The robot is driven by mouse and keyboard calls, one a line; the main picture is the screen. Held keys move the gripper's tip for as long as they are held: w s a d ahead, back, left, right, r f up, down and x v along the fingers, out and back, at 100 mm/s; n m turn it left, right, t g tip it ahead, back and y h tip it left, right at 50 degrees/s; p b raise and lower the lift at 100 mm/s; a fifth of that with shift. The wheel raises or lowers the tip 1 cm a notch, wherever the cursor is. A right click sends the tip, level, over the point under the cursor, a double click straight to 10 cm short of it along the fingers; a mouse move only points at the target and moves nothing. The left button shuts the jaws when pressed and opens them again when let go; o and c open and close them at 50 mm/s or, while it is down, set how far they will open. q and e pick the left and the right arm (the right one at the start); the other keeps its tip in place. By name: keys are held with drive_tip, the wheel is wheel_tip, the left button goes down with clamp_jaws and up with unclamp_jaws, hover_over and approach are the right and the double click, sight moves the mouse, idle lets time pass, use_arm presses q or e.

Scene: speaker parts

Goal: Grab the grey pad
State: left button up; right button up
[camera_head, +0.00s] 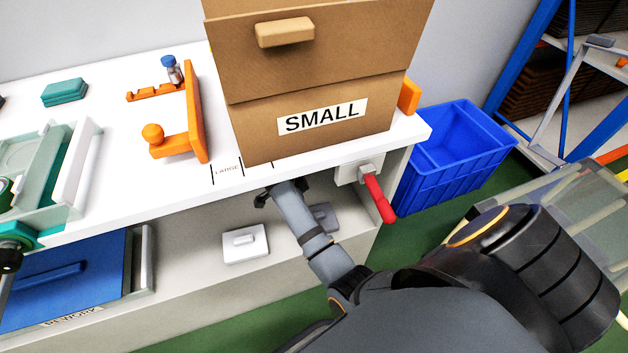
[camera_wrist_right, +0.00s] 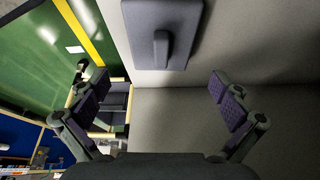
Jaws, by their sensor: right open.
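The grey pad (camera_wrist_right: 165,32) is a flat dark grey plate with a raised bar handle. In the right wrist view it is at the top, against the pale surface, beyond the fingertips. In the head view the grey pad (camera_head: 323,216) is partly hidden behind my right forearm, on the lower shelf area under the white tabletop. My right gripper (camera_wrist_right: 158,88) is open and empty, its two fingers wide apart, with the pad ahead of it. In the head view my right gripper (camera_head: 270,194) is partly hidden under the tabletop's front edge.
A white pad (camera_head: 245,244) lies left of my right arm. A red-handled lever (camera_head: 379,198) projects right of the arm. The tabletop edge (camera_head: 180,203) overhangs closely. A cardboard box marked SMALL (camera_head: 315,90) stands above; a blue bin (camera_head: 455,155) is at right.

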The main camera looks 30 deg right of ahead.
drive_tip(key=shift+x, duration=1.15)
drive_tip(key=shift+d+f+b, duration=0.1)
drive_tip(key=shift+f+b, duration=0.2)
drive_tip(key=shift+f, duration=0.15)
drive_tip(key=b+x, duration=0.2)
drive_tip(key=x, duration=0.3)
drive_tip(key=shift+f, duration=0.1)
use_arm(q)
drive_tip(key=shift+w+d+f+t+h, duration=0.15)
drive_tip(key=shift+d+f+t, duration=0.15)
drive_tip(key=shift+f, duration=0.4)
drive_tip(key=shift+w+d+f+t+h, duration=0.1)
drive_tip(key=shift+w+d+f+t, duration=0.2)
drive_tip(key=shift+f, duration=0.35)
drive_tip(key=shift+w+d+f+t+h, duration=0.15)
drive_tip(key=shift+f+t, duration=0.25)
drive_tip(key=shift+f, duration=0.3)
use_arm(e)
drive_tip(key=c, duration=0.6)
